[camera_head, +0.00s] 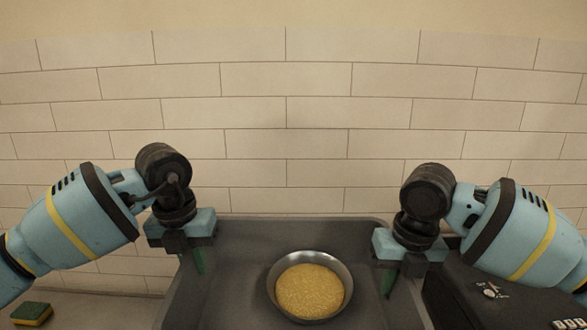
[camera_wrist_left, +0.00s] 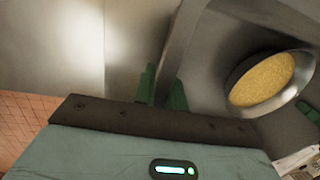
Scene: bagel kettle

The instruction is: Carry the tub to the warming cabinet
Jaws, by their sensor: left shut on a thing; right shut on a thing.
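The dark grey tub (camera_head: 290,228) is in the lower middle of the head view, its near end cut off by the frame. A metal bowl of yellow grains (camera_head: 310,288) sits inside it. My left gripper (camera_head: 200,262) is shut on the tub's left wall. In the left wrist view its green fingers (camera_wrist_left: 163,88) lie on both sides of the tub wall (camera_wrist_left: 187,38), and the grain bowl (camera_wrist_left: 262,80) also shows. My right gripper (camera_head: 388,282) is shut on the tub's right wall. I cannot pick out a warming cabinet.
A tiled wall (camera_head: 290,110) stands behind the tub. A green and yellow sponge (camera_head: 32,313) lies on a pale surface at lower left. A dark surface (camera_head: 465,300) with small items is close beside the tub on the right. Orange tiles (camera_wrist_left: 20,125) show in the wrist view.

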